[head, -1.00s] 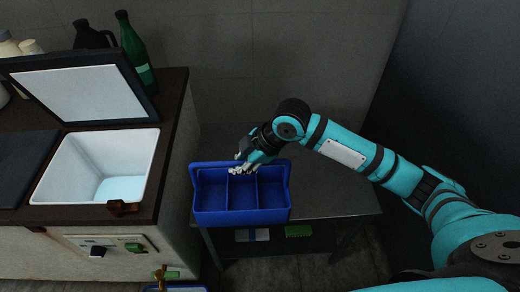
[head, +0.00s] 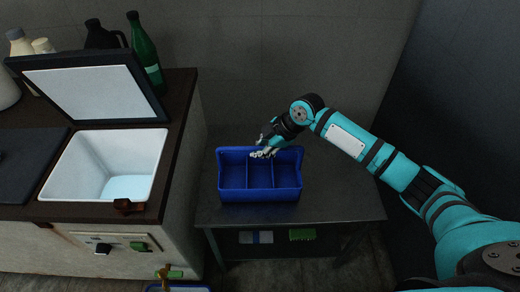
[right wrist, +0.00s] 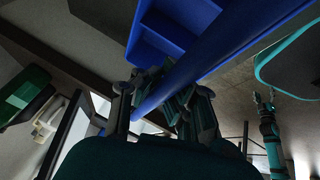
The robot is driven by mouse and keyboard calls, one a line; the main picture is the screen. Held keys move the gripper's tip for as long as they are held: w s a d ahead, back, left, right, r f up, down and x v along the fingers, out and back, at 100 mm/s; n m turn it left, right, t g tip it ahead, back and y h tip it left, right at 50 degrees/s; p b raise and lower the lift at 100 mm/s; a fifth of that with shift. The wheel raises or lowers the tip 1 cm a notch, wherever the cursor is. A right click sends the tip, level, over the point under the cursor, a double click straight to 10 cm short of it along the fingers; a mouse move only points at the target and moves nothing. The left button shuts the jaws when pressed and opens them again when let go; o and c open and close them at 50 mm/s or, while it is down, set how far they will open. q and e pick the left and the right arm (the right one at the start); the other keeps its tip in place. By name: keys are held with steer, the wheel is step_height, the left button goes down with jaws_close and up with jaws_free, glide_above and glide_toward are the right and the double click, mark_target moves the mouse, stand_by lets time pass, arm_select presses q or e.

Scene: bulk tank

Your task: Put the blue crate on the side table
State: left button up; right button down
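The blue crate (head: 260,194), an open box with dividers and a raised back wall, is over the left and middle part of the dark side table (head: 345,205). I cannot tell whether its base touches the top. My right gripper (head: 264,153) is at the crate's back wall; in the right wrist view its fingers (right wrist: 165,92) lie on both sides of the blue rim (right wrist: 195,62), closed on it. My left gripper is outside the head view.
A tank with a white basin (head: 105,165) and a raised lid (head: 95,90) stands left of the table. A green bottle (head: 145,52) and other containers stand behind it. A dark wall rises at right. The table's right part is bare; small items lie on its lower shelf.

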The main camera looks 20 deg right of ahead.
steer(key=c, duration=1.9)
jaws_free()
steer(key=shift+f, duration=0.1)
steer(key=o, duration=0.4)
steer(key=v, duration=1.2)
